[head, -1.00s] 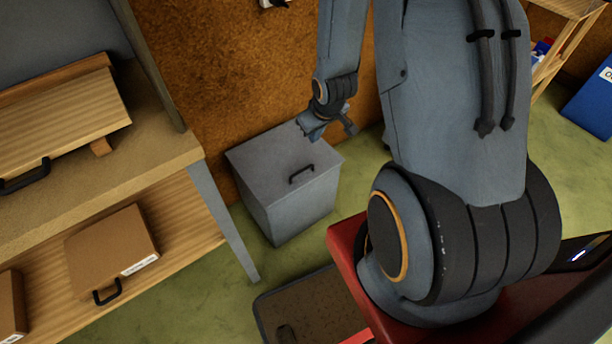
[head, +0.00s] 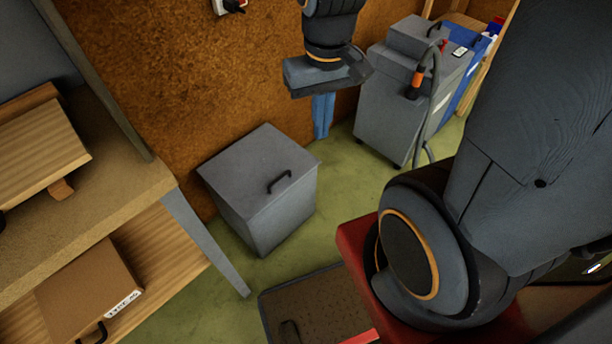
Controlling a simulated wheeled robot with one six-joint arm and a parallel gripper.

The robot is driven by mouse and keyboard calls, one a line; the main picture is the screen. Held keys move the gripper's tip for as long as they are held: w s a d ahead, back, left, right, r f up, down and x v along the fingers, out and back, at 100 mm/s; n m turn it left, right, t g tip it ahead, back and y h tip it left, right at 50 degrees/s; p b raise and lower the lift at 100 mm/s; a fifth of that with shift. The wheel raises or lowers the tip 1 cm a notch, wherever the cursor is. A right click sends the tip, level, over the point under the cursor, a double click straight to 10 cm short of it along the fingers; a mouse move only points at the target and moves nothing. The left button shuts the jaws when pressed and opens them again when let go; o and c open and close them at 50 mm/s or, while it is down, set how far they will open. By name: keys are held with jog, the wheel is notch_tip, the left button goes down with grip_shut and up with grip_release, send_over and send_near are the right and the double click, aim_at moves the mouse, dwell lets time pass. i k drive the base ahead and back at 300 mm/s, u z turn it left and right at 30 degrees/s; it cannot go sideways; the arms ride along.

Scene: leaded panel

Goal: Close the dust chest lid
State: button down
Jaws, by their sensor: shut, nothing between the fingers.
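The dust chest (head: 262,215) is a grey box on the green floor against the brown wall. Its flat lid (head: 245,168), with a black handle, lies down on the box, and no gap shows along its edges. My gripper (head: 322,118) hangs in the air above and right of the chest, apart from it. Its blue-grey fingers point down and are together, with nothing visible between them.
A wooden bench (head: 130,190) stands left of the chest, with a brown case (head: 90,290) on its lower shelf. A grey wheeled machine (head: 385,120) with a hose stands at the back right. A dark mat (head: 320,305) lies in front. Green floor is bare around the chest.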

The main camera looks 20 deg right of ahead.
aim_at(251, 174)
jog(key=z, duration=0.7)
jog(key=k, duration=0.65)
jog(key=u, duration=1.35)
jog(key=i, duration=0.5)
